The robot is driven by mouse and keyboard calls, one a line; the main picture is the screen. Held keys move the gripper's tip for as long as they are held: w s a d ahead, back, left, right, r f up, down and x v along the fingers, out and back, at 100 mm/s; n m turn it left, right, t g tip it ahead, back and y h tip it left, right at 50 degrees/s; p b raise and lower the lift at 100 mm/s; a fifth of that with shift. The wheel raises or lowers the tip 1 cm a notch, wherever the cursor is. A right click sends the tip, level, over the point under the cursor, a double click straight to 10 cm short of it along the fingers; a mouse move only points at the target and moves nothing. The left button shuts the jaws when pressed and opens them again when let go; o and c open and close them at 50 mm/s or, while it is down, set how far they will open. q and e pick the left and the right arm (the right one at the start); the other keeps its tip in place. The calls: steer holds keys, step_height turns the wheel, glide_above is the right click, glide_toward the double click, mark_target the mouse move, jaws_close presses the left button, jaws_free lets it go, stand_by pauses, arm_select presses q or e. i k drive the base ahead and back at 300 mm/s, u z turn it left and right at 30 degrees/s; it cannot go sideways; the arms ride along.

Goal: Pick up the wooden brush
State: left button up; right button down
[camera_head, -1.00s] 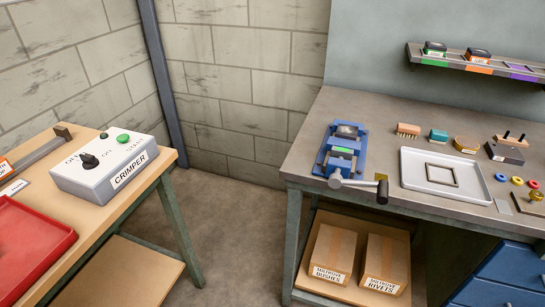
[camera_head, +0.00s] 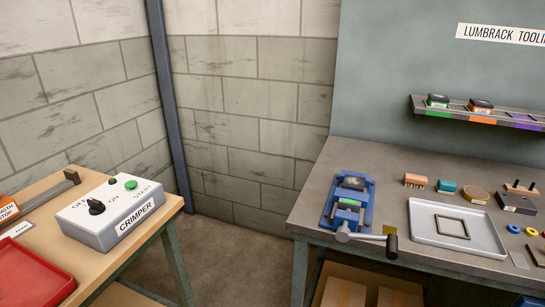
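The wooden brush (camera_head: 415,181) lies on the grey workbench (camera_head: 320,208) on the right side of the head view. It is a small tan block with what look like bristles along it. It sits between the blue press (camera_head: 348,203) on its left and a teal block (camera_head: 446,186) on its right, behind the white tray. Neither of my grippers shows in this view.
A white tray (camera_head: 426,237) holding a square frame stands in front of the brush. The press's handle (camera_head: 390,246) reaches over the bench's front edge. A shelf (camera_head: 420,107) hangs behind. A wooden table with a crimper box (camera_head: 118,214) and red tray (camera_head: 30,270) stands left.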

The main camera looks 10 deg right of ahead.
mark_target(410, 179)
steer(key=z, duration=1.25)
